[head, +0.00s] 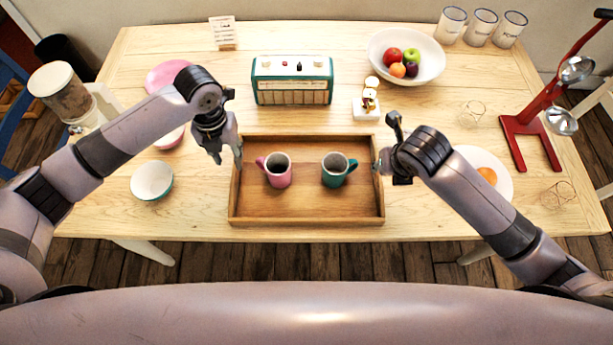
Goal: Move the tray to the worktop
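The wooden tray (308,216) lies flat on the light wooden table (320,122), close to its front edge. A pink mug (279,176) and a teal mug (334,176) stand upright in it. My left gripper (228,160) is at the tray's left wall, near the back left corner, with its fingers apart and nothing seen between them. My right gripper (380,165) is at the tray's right wall; its wrist hides most of its fingers, so its grip is unclear. No separate worktop can be made out.
A teal radio (292,80) and a small figurine (368,100) stand behind the tray. A bowl (152,181) is to its left, a plate with an orange (487,176) to its right. A fruit bowl (428,70) and red stand (530,140) are farther off.

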